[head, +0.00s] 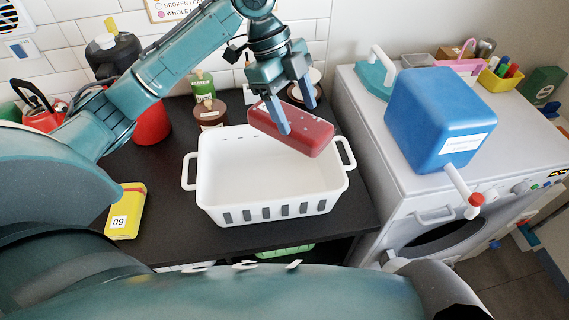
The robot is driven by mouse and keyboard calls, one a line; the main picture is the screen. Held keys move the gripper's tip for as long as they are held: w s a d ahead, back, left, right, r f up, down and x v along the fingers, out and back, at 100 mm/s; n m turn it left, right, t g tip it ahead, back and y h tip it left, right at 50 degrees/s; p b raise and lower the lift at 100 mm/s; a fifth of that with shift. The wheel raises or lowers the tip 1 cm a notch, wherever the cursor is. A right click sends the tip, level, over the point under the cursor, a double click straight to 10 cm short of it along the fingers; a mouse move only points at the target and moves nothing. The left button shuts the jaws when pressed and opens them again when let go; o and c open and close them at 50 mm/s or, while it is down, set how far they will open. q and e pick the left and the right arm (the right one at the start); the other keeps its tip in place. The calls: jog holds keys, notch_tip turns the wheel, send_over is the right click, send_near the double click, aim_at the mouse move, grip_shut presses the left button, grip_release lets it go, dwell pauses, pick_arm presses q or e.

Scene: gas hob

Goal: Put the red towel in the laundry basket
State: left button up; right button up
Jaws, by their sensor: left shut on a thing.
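The red towel (308,135) is a folded, rounded block with pale specks. My left gripper (297,117) is shut on it, one finger on each side. The towel is tilted a little and held over the back right part of the white laundry basket (275,202). The basket is rectangular with slots in its front and a handle at each end. It stands on the dark counter, and its visible floor is empty. My right gripper does not show.
To the right, a washing machine (437,212) carries a blue container (437,112) with a tap, and an iron (376,74).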

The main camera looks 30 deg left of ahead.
pick_arm(q)
jog(key=shift+w+f, duration=0.2)
jog(key=shift+w, duration=0.05)
notch_tip(320, 180, down, 18)
jog(key=shift+s+r, duration=0.1)
jog(key=shift+r, duration=0.15)
jog(key=shift+f, duration=0.1)
jog(key=o, duration=1.4)
jog(key=v, duration=1.2)
